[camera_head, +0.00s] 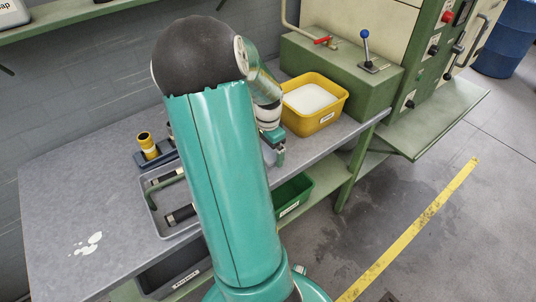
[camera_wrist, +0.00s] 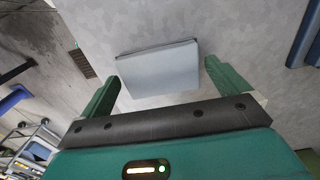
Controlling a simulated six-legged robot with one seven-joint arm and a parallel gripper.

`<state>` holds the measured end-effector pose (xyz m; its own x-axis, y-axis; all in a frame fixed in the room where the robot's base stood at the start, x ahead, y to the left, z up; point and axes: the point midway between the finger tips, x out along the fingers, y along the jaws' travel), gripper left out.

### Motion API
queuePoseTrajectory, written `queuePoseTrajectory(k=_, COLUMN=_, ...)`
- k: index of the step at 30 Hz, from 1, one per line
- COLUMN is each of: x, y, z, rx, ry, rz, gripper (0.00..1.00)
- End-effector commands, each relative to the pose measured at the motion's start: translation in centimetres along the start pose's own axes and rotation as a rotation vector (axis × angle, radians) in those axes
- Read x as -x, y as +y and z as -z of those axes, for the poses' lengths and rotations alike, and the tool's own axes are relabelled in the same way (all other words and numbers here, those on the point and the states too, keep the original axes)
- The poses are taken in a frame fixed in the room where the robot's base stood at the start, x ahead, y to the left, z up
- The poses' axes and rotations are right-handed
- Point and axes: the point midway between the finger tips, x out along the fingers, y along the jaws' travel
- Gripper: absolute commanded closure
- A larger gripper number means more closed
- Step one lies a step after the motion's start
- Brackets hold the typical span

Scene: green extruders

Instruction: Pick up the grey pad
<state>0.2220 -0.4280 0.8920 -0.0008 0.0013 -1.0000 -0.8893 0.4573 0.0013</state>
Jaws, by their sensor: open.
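The grey pad (camera_wrist: 160,70) is a pale grey block in the wrist view, lying on the mottled grey worktop. My gripper (camera_wrist: 162,72) is open, with one green finger to the left of the pad and one to the right. Gaps show between the pad and both fingers, so it is not held. How high the fingertips are above the worktop I cannot tell. In the head view my gripper (camera_head: 278,150) is low over the bench (camera_head: 60,200), beside my large teal arm link. I cannot make out the pad there; my arm covers much of that area.
A yellow bin (camera_head: 327,117) with white contents stands right behind my gripper. A grey tray (camera_head: 152,204) with tools and a yellow-black cylinder (camera_head: 148,143) in a blue holder are left of my arm. Green machinery (camera_head: 340,65) stands at the back. The bench's left end is mostly clear.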

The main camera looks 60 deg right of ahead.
Motion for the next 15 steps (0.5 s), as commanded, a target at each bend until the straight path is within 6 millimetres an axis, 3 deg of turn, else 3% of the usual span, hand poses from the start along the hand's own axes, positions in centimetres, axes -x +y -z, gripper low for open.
queuePoseTrajectory(k=8, x=-0.33, y=0.0, z=0.03, rx=0.0, ry=0.001, rz=0.001, gripper=0.02)
queuePoseTrajectory(k=13, x=-0.31, y=0.0, z=0.04, rx=0.0, ry=0.001, rz=0.001, gripper=0.35)
queuePoseTrajectory(k=15, x=-0.3, y=0.0, z=0.05, rx=0.0, ry=0.001, rz=0.001, gripper=0.41)
